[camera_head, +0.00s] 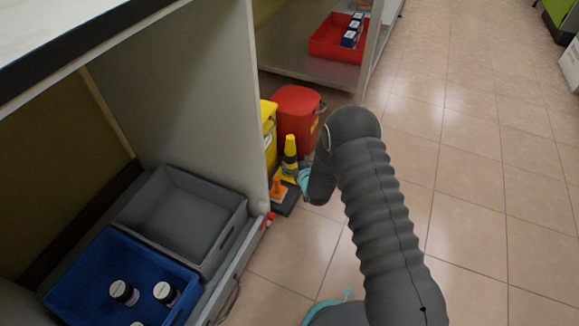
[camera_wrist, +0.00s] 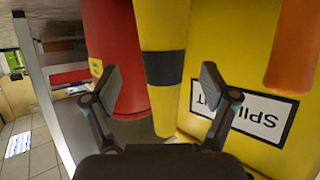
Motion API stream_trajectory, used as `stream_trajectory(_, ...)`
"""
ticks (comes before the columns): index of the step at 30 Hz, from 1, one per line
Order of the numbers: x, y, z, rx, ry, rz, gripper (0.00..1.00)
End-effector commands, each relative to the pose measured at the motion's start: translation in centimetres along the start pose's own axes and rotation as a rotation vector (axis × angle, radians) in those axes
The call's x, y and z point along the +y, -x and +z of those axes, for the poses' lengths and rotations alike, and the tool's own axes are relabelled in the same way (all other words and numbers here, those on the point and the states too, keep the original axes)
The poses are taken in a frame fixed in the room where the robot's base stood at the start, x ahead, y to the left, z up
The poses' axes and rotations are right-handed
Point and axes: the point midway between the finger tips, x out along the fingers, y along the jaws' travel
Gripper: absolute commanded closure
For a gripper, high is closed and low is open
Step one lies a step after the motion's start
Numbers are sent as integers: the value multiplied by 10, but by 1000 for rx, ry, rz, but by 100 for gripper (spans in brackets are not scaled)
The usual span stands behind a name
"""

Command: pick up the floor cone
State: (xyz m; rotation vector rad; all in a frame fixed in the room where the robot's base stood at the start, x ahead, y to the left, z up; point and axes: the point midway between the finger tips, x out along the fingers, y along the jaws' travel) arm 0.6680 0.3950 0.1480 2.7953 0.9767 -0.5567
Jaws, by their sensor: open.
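A yellow cone with a black band (camera_head: 290,155) stands on the floor by the cabinet's end panel. In the wrist view the yellow cone (camera_wrist: 163,110) appears tip down, between my open fingertips (camera_wrist: 160,86) in the picture, with a gap on both sides. I cannot tell how deep it is between them. A small orange cone (camera_head: 278,188) on a dark base stands in front of it; an orange part (camera_wrist: 295,50) shows at right in the wrist view. In the head view my arm hides most of my gripper.
A red bin (camera_head: 297,117) and a yellow bin (camera_head: 268,128) stand close behind the cones. The bin label (camera_wrist: 240,115) shows in the wrist view. The cabinet panel (camera_head: 205,90) is at left, with grey (camera_head: 232,228) and blue (camera_head: 72,262) trays. Tiled floor (camera_head: 480,190) is clear at right.

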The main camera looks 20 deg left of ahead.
Motion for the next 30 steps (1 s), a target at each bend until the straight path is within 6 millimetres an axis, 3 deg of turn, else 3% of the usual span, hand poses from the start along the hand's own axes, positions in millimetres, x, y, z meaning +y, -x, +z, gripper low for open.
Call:
stream_trajectory(12, -4, -46, 2, 1, 1, 0, 15)
stream_trajectory(22, -4, -53, 0, 0, 0, 0, 15)
stream_trajectory(23, -4, -53, 0, 0, 0, 0, 18)
stream_trajectory(30, -4, -53, 0, 0, 0, 0, 78)
